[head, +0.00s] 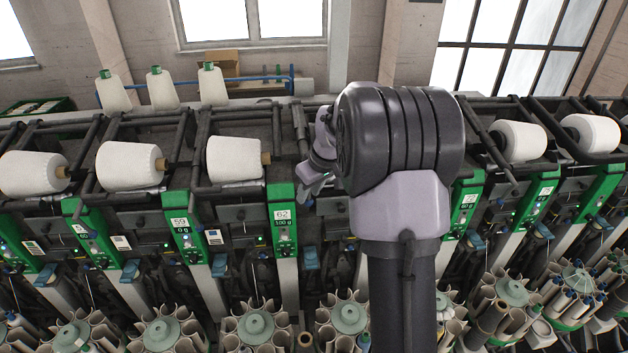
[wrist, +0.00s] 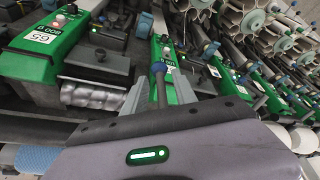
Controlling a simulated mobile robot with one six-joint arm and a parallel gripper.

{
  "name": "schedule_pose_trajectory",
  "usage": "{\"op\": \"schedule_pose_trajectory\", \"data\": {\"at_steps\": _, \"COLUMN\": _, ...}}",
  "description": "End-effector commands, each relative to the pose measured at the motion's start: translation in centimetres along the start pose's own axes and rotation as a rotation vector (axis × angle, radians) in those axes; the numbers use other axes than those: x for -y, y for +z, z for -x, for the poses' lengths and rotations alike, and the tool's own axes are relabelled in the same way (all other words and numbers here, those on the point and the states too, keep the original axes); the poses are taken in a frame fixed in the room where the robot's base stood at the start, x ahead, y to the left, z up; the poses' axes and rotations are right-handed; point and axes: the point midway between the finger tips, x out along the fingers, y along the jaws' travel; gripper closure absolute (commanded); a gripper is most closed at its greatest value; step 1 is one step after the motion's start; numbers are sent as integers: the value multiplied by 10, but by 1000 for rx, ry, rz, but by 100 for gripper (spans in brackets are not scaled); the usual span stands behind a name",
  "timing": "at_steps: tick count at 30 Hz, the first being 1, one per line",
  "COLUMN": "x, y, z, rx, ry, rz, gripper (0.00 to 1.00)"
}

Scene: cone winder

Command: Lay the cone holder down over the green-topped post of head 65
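In the wrist view, a green housing (wrist: 30,65) with a white label reading 65 stands at the left, with a control panel on top. My gripper (wrist: 162,88) shows its two grey fingers spread apart, with green visible between them. A dark rod (wrist: 160,90) runs between the fingers; I cannot tell whether it is the cone holder or whether either finger touches it. In the head view, my gripper (head: 312,185) is small beside the housing of head 62 (head: 283,222). My arm hides head 65 and its cone holder there.
White cones (head: 238,158) lie in dark holders left and right of my arm. Green housings (head: 185,225) stand in a close row. A silver ribbed cylinder (wrist: 95,95) lies beside head 65. Round multi-pocket magazines (head: 255,325) line the front below.

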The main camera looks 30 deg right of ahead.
Motion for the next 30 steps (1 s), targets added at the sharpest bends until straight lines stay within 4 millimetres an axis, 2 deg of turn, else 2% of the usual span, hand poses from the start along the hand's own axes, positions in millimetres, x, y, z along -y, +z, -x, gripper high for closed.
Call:
{"op": "schedule_pose_trajectory", "data": {"at_steps": 5, "x": -1, "y": -1, "z": 38, "rx": -5, "ry": 4, "rz": 1, "gripper": 67}}
{"op": "schedule_pose_trajectory", "data": {"at_steps": 15, "x": -1, "y": 0, "z": 134, "rx": -4, "ry": 3, "rz": -1, "gripper": 67}}
{"op": "schedule_pose_trajectory", "data": {"at_steps": 18, "x": -1, "y": 0, "z": 153, "rx": -2, "ry": 2, "rz": -1, "gripper": 67}}
{"op": "schedule_pose_trajectory", "data": {"at_steps": 22, "x": 0, "y": 0, "z": 166, "rx": -1, "ry": 1, "rz": -1, "gripper": 67}}
{"op": "schedule_pose_trajectory", "data": {"at_steps": 30, "x": 0, "y": 1, "z": 168, "rx": 0, "ry": 0, "rz": -1, "gripper": 67}}
